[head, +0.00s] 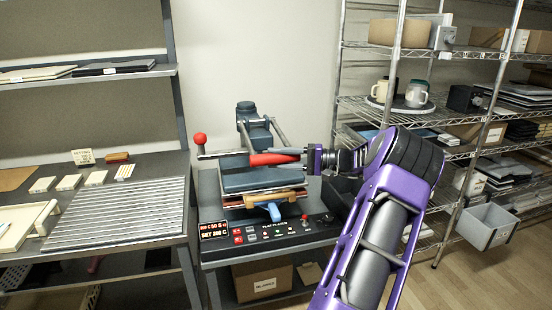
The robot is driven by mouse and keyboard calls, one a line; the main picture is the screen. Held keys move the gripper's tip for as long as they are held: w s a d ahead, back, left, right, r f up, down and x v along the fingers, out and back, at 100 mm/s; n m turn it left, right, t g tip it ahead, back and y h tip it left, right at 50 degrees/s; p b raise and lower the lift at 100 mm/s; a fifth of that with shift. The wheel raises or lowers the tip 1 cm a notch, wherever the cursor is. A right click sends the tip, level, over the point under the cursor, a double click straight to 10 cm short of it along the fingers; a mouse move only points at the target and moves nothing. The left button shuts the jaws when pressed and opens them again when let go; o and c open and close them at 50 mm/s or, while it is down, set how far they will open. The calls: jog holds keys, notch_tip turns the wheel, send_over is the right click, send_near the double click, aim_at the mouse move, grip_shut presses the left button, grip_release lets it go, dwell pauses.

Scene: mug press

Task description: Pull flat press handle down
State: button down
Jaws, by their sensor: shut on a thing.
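The flat press (250,180) stands on a dark bench in the middle of the head view, with a blue-grey upper plate above an orange-edged lower layer. Its red handle grip (272,159) lies roughly level across the front, above the upper plate. My gripper (302,155) comes in from the right and is shut on the right end of the red handle. The fingertips are small here and partly hidden at the grip. The gap between the plates is too small to judge.
A red ball knob (200,139) sticks up at the press's left. A control panel (265,232) with a lit display lies in front. A bench with a ribbed mat (120,212) stands left. Wire shelves with mugs (416,94) and a grey bin (488,226) stand right.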

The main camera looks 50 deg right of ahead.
jog(key=shift+f, duration=0.15)
jog(key=shift+c, duration=2.4)
grip_release()
jog(key=p+v, duration=0.1)
jog(key=v, duration=1.6)
jog(key=shift+d, duration=0.25)
jog(key=shift+s, duration=0.1)
